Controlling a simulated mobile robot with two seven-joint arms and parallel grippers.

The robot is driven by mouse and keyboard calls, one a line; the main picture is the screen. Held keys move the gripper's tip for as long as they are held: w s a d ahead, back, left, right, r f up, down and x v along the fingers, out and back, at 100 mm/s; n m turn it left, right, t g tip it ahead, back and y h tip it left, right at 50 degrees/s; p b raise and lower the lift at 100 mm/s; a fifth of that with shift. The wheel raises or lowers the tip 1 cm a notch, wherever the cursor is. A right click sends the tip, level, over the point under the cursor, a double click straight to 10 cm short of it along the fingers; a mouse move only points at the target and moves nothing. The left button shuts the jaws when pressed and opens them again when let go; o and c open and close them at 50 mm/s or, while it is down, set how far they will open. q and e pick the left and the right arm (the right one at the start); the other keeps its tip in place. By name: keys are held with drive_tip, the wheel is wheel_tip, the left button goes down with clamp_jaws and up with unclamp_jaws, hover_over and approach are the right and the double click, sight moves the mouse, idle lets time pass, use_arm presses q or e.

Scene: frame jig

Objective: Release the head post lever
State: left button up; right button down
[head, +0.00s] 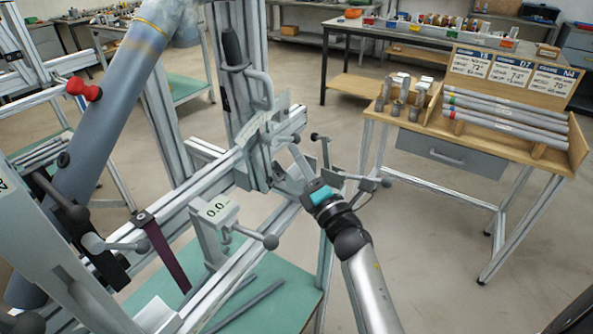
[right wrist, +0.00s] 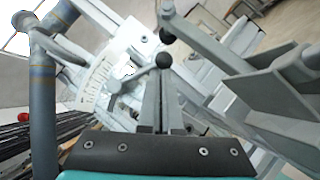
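The upright head post (head: 250,95) stands in the middle of the jig, with a carriage around its lower part. A short lever with a black ball knob (head: 296,138) is beside the carriage; it also shows in the right wrist view (right wrist: 163,60). My right gripper (head: 299,154) reaches up from the lower right, its teal body below the carriage. In the right wrist view its narrow fingers (right wrist: 161,100) are close together, with the knob at their tips. They look shut on the knob; the exact contact is small and partly hidden. My left gripper is not in view.
A blue-grey tube (head: 105,125) slants across the left of the jig. Other ball-ended levers (head: 270,242) stick out close by, including one right of the gripper (head: 386,182). A wooden bench (head: 470,150) with tubes stands at right. Open floor lies between.

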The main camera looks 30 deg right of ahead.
drive_tip(key=n+b, duration=0.1)
drive_tip(key=n+y+b, duration=0.1)
drive_tip(key=d+r+n+t+y+b, duration=0.1)
drive_tip(key=n+b, duration=0.1)
drive_tip(key=shift+w, duration=0.3)
drive_tip(key=shift+w+d+r, duration=0.15)
drive_tip(key=shift+d+r, duration=0.1)
drive_tip(key=shift+r, duration=0.6)
